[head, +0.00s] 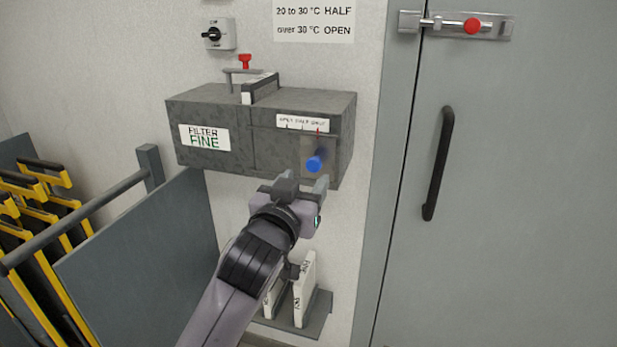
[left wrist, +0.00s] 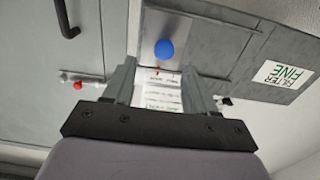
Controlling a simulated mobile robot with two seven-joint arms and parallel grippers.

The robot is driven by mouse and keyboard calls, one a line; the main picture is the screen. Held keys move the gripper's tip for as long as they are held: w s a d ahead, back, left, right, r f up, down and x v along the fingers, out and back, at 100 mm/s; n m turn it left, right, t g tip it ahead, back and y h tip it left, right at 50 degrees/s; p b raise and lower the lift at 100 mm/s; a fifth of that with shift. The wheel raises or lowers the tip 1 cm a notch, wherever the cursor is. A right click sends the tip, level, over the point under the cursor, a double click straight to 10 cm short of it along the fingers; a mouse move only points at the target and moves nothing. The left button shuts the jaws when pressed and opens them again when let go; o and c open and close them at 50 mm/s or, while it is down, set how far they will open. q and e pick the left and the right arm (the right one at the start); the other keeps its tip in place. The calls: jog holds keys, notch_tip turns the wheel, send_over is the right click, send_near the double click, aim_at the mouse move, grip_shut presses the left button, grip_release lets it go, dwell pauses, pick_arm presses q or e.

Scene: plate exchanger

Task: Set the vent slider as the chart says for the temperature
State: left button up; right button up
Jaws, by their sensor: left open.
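The vent slider has a blue knob (head: 315,163) on the front of a grey filter box (head: 225,110). A scale label (head: 303,123) reading OPEN, HALF, SHUT sits above the knob, and a small red mark shows near its SHUT end. The chart (head: 314,20) on the wall shows "20 to 30 °C HALF" and "over 30 °C OPEN"; its top is cut off. My left gripper (head: 305,184) is open and empty, just below the knob in the head view. In the left wrist view the blue knob (left wrist: 164,49) lies beyond the fingers, apart from them. My right gripper is out of view.
A grey door (head: 500,180) with a black handle (head: 439,163) stands at right. A rotary switch (head: 218,34) is on the wall above the box. Filters stand on a shelf (head: 300,322) below. A rack with yellow-edged panels (head: 35,200) is at left.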

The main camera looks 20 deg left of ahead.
pick_arm(q)
jog(key=shift+s, duration=0.8)
jog(key=shift+f, duration=0.15)
jog(key=s+a+f+m+g+h, duration=0.1)
jog(key=s+f+g, duration=0.15)
jog(key=f, duration=1.05)
jog(key=s+a+f+g, duration=0.2)
jog(key=s+f, duration=0.9)
jog(key=f, duration=0.1)
jog(key=s+a+f+m+g, duration=0.1)
jog(key=s+a+f+g, duration=0.1)
jog(key=s+f, duration=0.9)
jog(key=shift+s+a+f+g+h, duration=0.2)
jog(key=shift+f+g+h, duration=0.1)
jog(key=shift+f+g, duration=0.3)
jog(key=shift+w, duration=0.1)
dwell(0.5)
